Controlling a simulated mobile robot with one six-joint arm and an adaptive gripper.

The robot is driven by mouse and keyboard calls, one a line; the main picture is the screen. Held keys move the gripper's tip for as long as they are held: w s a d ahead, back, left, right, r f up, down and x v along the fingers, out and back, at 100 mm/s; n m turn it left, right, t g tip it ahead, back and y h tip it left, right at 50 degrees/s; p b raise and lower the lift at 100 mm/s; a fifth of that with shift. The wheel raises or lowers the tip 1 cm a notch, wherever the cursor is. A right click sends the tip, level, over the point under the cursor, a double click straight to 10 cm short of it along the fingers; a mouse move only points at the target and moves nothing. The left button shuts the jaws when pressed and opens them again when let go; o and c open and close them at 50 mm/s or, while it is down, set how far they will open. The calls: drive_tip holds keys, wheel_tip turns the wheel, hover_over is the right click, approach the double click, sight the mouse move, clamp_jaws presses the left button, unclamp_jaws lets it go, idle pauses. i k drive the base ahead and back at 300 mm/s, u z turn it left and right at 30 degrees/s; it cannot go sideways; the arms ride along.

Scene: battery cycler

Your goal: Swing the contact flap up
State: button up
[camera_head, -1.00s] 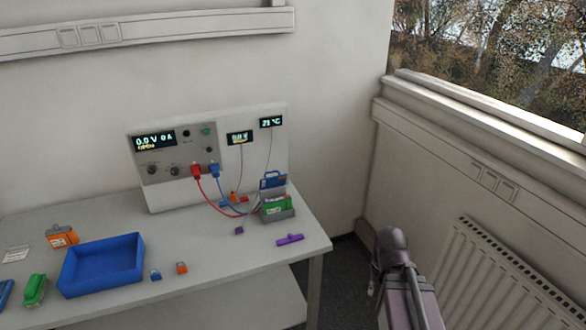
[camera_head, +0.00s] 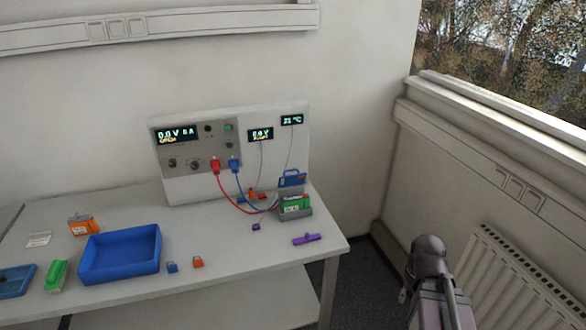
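A grey holder (camera_head: 296,216) stands near the right end of the table with a green battery block (camera_head: 296,203) in it. A blue piece with a handle-like opening (camera_head: 292,179) rises at the back of the holder, above the green block. It looks like the contact flap, and it appears raised, but its hinge and exact angle are too small to tell. A red lead (camera_head: 226,196) and a blue lead (camera_head: 244,190) run from the cycler panel (camera_head: 190,150) toward the holder. Part of my arm shows at bottom right, away from the table; my gripper is not visible.
A purple clip (camera_head: 306,239) lies in front of the holder. A blue tray (camera_head: 120,278), orange block (camera_head: 83,224), green block (camera_head: 56,276) and small caps (camera_head: 198,262) are further left. The table's right edge is close to the holder. A radiator (camera_head: 510,285) stands at right.

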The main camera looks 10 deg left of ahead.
sight(299, 178)
drive_tip(key=u, duration=0.05)
drive_tip(key=i, duration=1)
drive_tip(key=z, duration=0.05)
